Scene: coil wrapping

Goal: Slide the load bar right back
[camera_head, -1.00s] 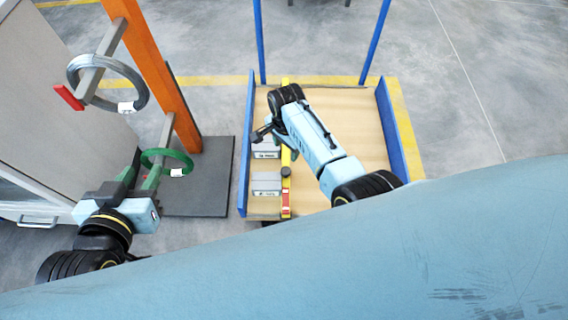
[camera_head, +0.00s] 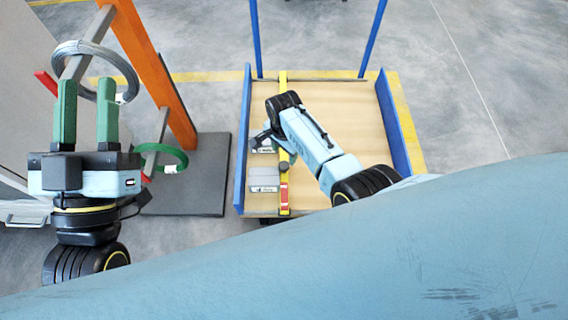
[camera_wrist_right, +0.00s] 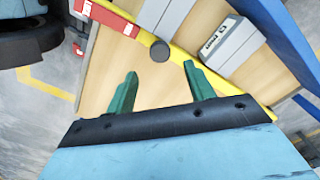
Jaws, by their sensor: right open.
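The load bar is a yellow bar (camera_head: 283,187) lying lengthwise across the wooden bed of the blue-sided cart, right of the grey boxes. It carries a round black knob, clear in the right wrist view (camera_wrist_right: 160,51), and a red-and-white section near one end (camera_wrist_right: 108,17). My right gripper (camera_wrist_right: 161,84) is open over the cart, its green fingers pointing toward the bar with the knob ahead of the gap between them. Nothing is between those fingers. In the head view my right wrist covers part of the bar. My left gripper (camera_head: 86,106) is open and empty, fingers pointing up the picture.
A grey wire coil (camera_head: 127,82) and a green coil (camera_head: 184,158) hang on pegs of an orange post (camera_head: 150,70), close to my left gripper. Grey boxes (camera_head: 264,179) lie left of the bar. The cart's right half is bare wood apart from my right arm.

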